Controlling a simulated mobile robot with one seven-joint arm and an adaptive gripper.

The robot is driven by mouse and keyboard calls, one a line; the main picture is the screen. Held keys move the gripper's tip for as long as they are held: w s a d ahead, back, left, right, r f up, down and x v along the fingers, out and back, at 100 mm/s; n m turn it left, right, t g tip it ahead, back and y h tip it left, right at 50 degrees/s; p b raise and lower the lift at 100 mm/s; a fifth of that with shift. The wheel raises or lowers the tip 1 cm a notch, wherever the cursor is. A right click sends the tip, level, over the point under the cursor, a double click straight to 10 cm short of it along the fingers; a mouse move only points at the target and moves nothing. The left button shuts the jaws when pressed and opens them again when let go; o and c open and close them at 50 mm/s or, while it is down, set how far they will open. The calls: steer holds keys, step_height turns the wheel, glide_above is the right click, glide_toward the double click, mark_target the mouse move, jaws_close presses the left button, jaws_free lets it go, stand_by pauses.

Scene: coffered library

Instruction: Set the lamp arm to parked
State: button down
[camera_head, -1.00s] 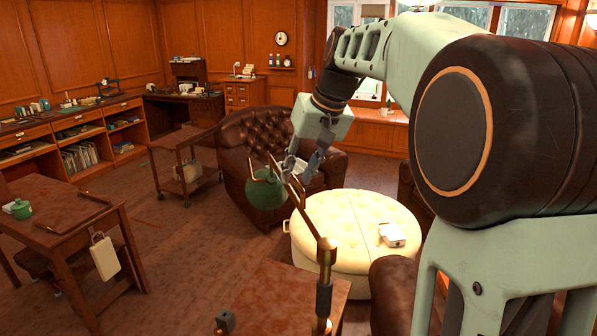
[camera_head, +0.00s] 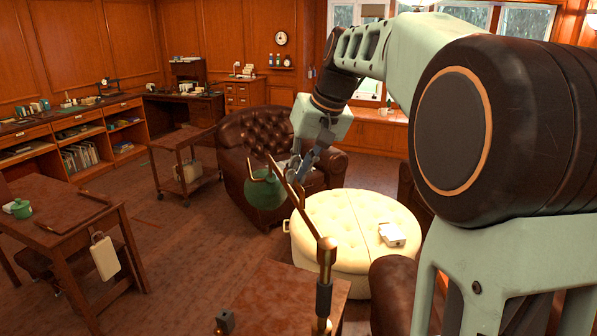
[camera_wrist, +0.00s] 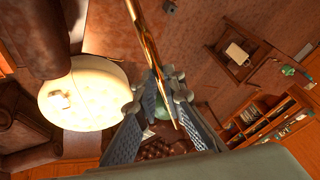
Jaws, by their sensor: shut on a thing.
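The lamp stands in the front middle of the head view. Its brass arm (camera_head: 308,217) slopes up and left from a joint above the dark post (camera_head: 323,298). A green shade (camera_head: 264,191) hangs near the arm's upper end. My gripper (camera_head: 295,178) is at the upper part of the arm, just right of the shade. In the wrist view the brass arm (camera_wrist: 151,51) runs between the fingers of my gripper (camera_wrist: 162,84), which are shut on it. The shade shows partly behind the fingers there. The exact contact is small and partly hidden.
A cream round ottoman (camera_head: 343,222) with a small white object stands right of the lamp. A brown leather armchair (camera_head: 232,150) is behind. A wooden trolley (camera_head: 180,148) and a desk (camera_head: 62,212) stand left. Open floor lies between the desk and the lamp.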

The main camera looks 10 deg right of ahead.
steer(key=shift+a+n, duration=0.4)
steer(key=shift+a, duration=0.15)
steer(key=s+a+n+g+y, duration=0.2)
steer(key=s+a+n+g, duration=0.1)
steer(key=s+a+n, duration=0.4)
steer(key=shift+a+n, duration=1.1)
steer(key=shift+a, duration=1.3)
steer(key=shift+s+g, duration=0.1)
steer(key=shift+g, duration=0.2)
steer(key=c, duration=2)
jaws_free()
steer(key=shift+r, duration=0.1)
steer(key=v, duration=1.2)
steer(key=shift+s+d, duration=0.1)
steer(key=shift+d, duration=0.1)
